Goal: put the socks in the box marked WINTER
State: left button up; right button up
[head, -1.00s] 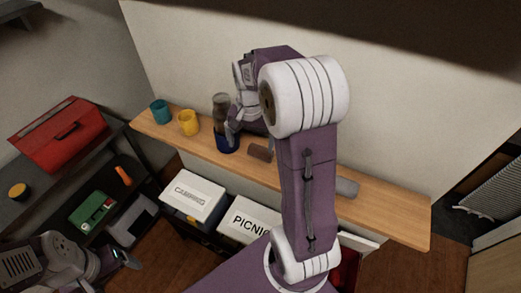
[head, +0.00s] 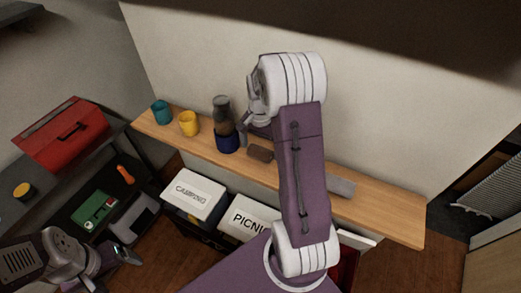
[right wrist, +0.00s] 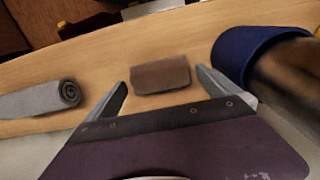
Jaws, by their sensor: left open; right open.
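A grey rolled bundle that looks like socks lies on the wooden shelf (head: 390,218), partly behind my right arm in the head view (head: 341,186). It shows at the left of the right wrist view (right wrist: 40,98). My right gripper (right wrist: 162,80) is open and empty, its fingers on either side of a small brown block-like item (right wrist: 160,75) in that view. In the head view it (head: 246,130) is largely hidden by its own arm. My left gripper (head: 128,255) is open and empty at lower left. No WINTER label is readable; a red box (head: 346,268) is mostly hidden behind my right arm.
Boxes labelled CAMPING (head: 194,190) and PICNIC (head: 246,218) stand below the shelf. A dark blue jar (head: 227,143), yellow cup (head: 189,123) and teal cup (head: 161,112) stand on the shelf. A red toolbox (head: 62,135) is at left.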

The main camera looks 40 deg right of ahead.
jog(key=shift+w+f, duration=0.1)
jog(key=shift+f, duration=0.55)
jog(key=c, duration=1.5)
jog(key=shift+r, duration=0.5)
jog(key=shift+c, duration=0.2)
notch_tip(320, 180, up, 3)
jog(key=shift+r+b, duration=0.1)
jog(key=shift+b, duration=0.65)
jog(key=s+a+r+b, duration=0.2)
jog(key=s+a+r, duration=0.5)
jog(key=s, duration=0.2)
jog(key=shift+s+b, duration=0.25)
jog(key=shift+b, duration=0.15)
